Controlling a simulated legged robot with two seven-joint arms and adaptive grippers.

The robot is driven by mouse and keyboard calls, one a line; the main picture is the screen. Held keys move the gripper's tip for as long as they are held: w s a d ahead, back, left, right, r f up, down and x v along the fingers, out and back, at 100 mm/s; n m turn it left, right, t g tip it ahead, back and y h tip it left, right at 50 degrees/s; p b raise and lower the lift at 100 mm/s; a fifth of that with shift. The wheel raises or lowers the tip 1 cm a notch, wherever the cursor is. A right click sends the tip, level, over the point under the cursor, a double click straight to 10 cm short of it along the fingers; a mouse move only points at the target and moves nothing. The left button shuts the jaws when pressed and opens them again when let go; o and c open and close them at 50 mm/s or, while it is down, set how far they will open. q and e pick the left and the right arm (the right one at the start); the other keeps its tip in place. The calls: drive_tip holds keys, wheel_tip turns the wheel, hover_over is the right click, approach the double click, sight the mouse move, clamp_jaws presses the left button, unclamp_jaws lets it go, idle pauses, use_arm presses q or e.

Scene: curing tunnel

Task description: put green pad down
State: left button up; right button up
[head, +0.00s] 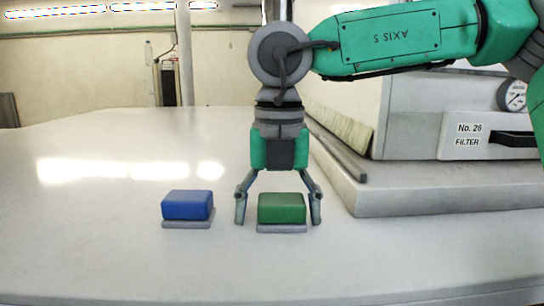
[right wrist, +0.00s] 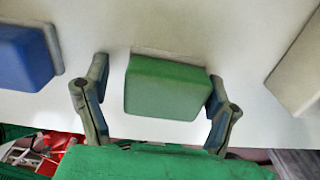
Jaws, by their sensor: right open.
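The green pad (head: 282,208) is a block resting on a thin grey base plate (head: 282,229) on the white table. It also shows in the right wrist view (right wrist: 165,88). My right gripper (head: 279,212) points down over it and is open, with one finger on each side of the pad. In the right wrist view a gap shows between the left finger and the pad; the right finger is very near the pad's edge, and I cannot tell if it touches. My left gripper is not in view.
A blue pad (head: 187,205) on its own grey plate stands to the left of the green one; it also shows in the right wrist view (right wrist: 24,58). A housing labelled No. 26 Filter (head: 468,145) stands at the right on a raised ledge (head: 430,196). The table's left side is clear.

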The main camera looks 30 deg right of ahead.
sight(279, 197)
drive_tip(key=shift+w+d+r+b, duration=0.1)
drive_tip(key=shift+b, duration=0.2)
wheel_tip(279, 197, up, 14)
drive_tip(key=shift+r, duration=0.15)
idle(0.4)
